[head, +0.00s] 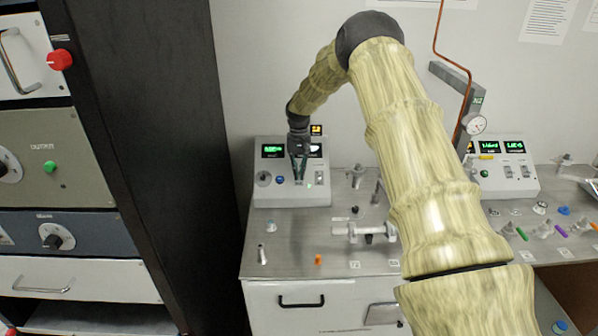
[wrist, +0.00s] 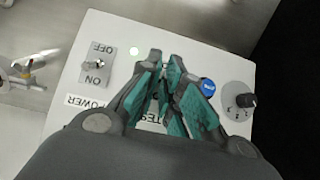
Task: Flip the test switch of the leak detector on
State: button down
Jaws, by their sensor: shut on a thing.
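The leak detector (head: 268,200) is a pale box with two displays on the left part of the bench, and its panel (wrist: 135,30) fills much of the wrist view. My gripper (head: 299,178) comes down on the middle of that panel. In the wrist view its teal-padded fingers (wrist: 165,75) are close together over the partly covered TEST label (wrist: 152,118). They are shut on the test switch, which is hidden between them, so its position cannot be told. The power switch (wrist: 97,64) is left of the fingers, between OFF and ON marks.
A blue button (wrist: 208,87) and a black knob (wrist: 247,100) are close right of the fingers. A lit indicator (wrist: 134,51) is left of them. Metal fittings (head: 355,178) stand right of the box. A tall dark cabinet side (head: 165,120) bounds the left.

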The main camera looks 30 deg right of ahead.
aim_at(299, 178)
dwell(0.3)
jog(key=c, duration=1.6)
grip_release()
jog(key=shift+o, duration=0.2)
jog(key=shift+r, duration=0.15)
notch_tip(299, 178, up, 12)
jog(key=w+d, duration=0.1)
jog(key=shift+f, duration=0.2)
